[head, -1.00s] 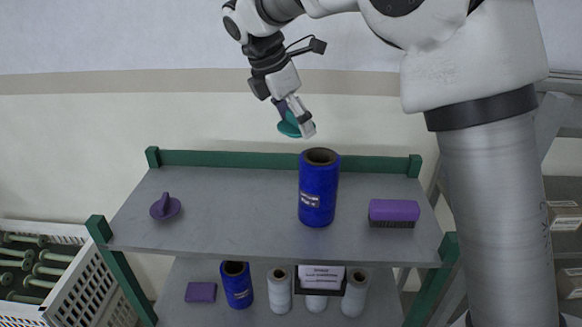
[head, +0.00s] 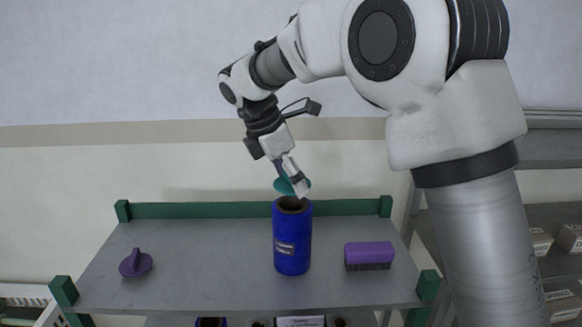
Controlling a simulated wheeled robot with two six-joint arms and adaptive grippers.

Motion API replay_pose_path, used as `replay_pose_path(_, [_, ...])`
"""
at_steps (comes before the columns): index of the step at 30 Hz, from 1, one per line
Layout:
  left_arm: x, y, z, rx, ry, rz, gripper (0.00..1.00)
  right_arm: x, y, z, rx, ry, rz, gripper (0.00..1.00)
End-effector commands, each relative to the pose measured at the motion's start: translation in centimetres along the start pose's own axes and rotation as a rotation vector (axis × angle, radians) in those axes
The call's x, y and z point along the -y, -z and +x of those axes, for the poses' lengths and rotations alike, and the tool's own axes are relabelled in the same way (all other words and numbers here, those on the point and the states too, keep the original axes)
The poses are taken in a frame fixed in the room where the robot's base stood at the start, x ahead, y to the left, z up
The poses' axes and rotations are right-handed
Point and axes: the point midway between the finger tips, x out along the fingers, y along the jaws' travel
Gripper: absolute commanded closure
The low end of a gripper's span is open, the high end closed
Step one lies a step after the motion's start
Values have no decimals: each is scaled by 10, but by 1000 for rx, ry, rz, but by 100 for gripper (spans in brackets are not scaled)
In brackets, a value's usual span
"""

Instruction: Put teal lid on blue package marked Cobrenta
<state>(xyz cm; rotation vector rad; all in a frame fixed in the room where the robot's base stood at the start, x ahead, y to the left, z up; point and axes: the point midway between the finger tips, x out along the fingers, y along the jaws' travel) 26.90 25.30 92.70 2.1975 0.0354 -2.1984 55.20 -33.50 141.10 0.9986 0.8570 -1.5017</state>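The blue package (head: 291,252) stands upright on the grey shelf, a cylinder with an open dark top and a small label too small to read. My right gripper (head: 290,180) comes down from the upper right and is shut on the teal lid (head: 281,186). The lid is tilted and just above the package's top, partly hidden by the gripper fingers; I cannot tell whether it touches the rim. My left gripper is not in view.
A purple lid with a knob (head: 135,263) lies at the shelf's left. A purple brush (head: 369,255) lies to the right of the package. The grey shelf (head: 200,270) has green rails and free room between these. Tops of items show below.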

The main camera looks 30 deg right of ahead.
Motion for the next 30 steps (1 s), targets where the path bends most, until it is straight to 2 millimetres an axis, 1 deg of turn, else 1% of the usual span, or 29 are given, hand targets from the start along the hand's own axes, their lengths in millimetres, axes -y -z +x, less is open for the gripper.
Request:
replay_pose_path(5, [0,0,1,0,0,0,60,0,1,2,0,1,0,44])
replay_pose_path(30, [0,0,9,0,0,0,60,1,14,33,1,1,-1,44])
